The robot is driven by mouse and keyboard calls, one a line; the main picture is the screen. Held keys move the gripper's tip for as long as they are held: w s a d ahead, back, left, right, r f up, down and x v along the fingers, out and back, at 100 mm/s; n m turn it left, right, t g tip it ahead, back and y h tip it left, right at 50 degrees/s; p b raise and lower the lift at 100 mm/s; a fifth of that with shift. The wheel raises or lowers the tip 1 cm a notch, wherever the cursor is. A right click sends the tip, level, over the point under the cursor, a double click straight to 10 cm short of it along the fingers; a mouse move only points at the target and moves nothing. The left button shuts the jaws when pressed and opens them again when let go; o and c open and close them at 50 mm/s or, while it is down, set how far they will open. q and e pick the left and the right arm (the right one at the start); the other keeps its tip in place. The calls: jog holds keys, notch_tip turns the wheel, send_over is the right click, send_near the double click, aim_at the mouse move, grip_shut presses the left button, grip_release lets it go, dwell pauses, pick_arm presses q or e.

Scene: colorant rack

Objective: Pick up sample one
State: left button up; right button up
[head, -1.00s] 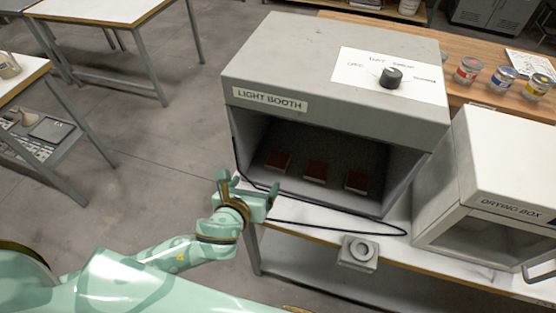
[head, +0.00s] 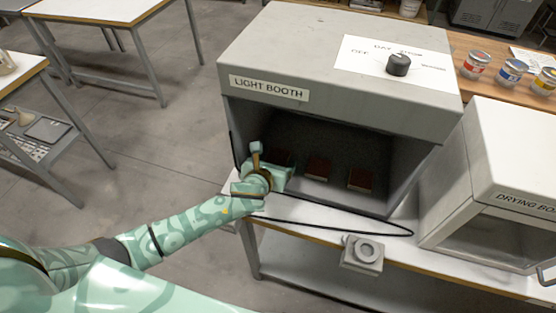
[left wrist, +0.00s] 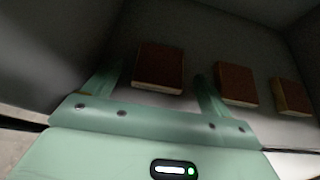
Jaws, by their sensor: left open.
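Three dark red-brown sample blocks with pale lower edges sit in a row inside the light booth (head: 232,125). The leftmost block shows best in the left wrist view (left wrist: 159,67) and is mostly hidden behind my gripper in the head view. The middle block (head: 318,168) and the right block (head: 360,179) are clear of the gripper. No label tells which is sample one. My left gripper (head: 272,162) is open at the booth's mouth. In the left wrist view its two fingers point at the leftmost block, one to each side, with the block apparently ahead of them. My right gripper is not in view.
A black cable (head: 335,231) loops along the white bench front. A small grey device with a round top (head: 363,252) is at the bench edge. The drying box (head: 500,165) stands right of the booth. The booth's side walls and roof bound the opening.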

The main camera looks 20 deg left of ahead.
pick_arm(q)
jog(key=shift+w+f, duration=0.3)
jog(key=shift+w, duration=0.35)
jog(key=shift+s, duration=0.1)
jog(key=shift+c, duration=0.3)
jog(key=c, duration=1)
jog(key=shift+r, duration=0.15)
